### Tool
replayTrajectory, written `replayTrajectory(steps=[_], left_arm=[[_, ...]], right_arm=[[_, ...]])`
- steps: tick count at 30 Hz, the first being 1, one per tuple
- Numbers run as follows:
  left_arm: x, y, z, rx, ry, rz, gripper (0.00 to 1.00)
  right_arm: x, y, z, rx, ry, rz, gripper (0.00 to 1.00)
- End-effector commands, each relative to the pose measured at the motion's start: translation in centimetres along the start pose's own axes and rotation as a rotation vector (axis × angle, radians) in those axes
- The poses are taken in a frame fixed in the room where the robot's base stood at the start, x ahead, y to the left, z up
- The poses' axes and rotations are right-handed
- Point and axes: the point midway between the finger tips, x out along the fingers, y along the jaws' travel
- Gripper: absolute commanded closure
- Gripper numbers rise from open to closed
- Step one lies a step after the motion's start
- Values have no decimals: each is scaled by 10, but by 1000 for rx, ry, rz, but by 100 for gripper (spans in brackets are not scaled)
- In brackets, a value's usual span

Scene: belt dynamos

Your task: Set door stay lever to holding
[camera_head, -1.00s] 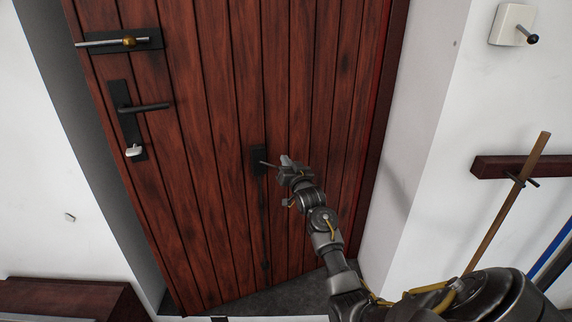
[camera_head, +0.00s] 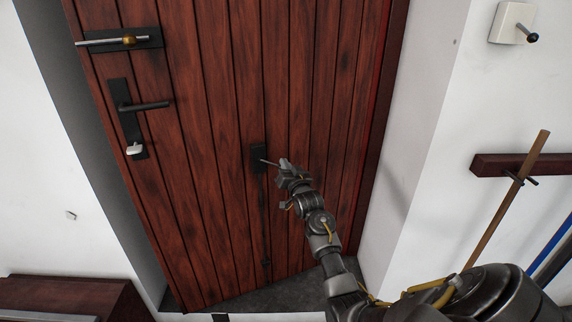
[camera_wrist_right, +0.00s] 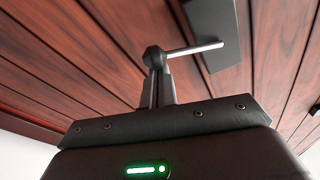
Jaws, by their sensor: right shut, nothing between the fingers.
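The door stay lever is a short silver rod (camera_wrist_right: 195,48) on a black plate (camera_head: 257,157) low on the wooden door; the plate also shows in the right wrist view (camera_wrist_right: 212,30). In the head view the rod points right from the plate, tilted slightly down. In the wrist view a dark knob (camera_wrist_right: 152,57) shows at its near end. My right gripper (camera_head: 284,166) is shut and empty beside the rod's free end. In the wrist view its fingertips (camera_wrist_right: 154,78) overlap the knob; I cannot tell whether they touch it. My left gripper is out of view.
Higher on the door are a black handle (camera_head: 146,106), a white thumb-turn (camera_head: 134,149) and a bolt with a brass knob (camera_head: 129,41). A switch box (camera_head: 510,22) and a wooden pole (camera_head: 505,205) are on the right wall. A dark wooden box (camera_head: 60,298) stands at lower left.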

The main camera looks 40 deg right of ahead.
Motion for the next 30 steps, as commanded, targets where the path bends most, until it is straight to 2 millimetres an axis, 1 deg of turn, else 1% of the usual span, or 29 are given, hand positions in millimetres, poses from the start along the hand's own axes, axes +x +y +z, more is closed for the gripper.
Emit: replayTrajectory(steps=[8,14,23,30], left_arm=[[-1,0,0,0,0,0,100],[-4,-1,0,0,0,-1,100],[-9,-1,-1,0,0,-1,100],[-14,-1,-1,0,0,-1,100]], right_arm=[[-1,0,5,61,-2,9,100],[-2,0,15,175,-3,26,100],[-5,-5,36,450,-3,67,100],[-7,-13,51,675,-2,99,100]])
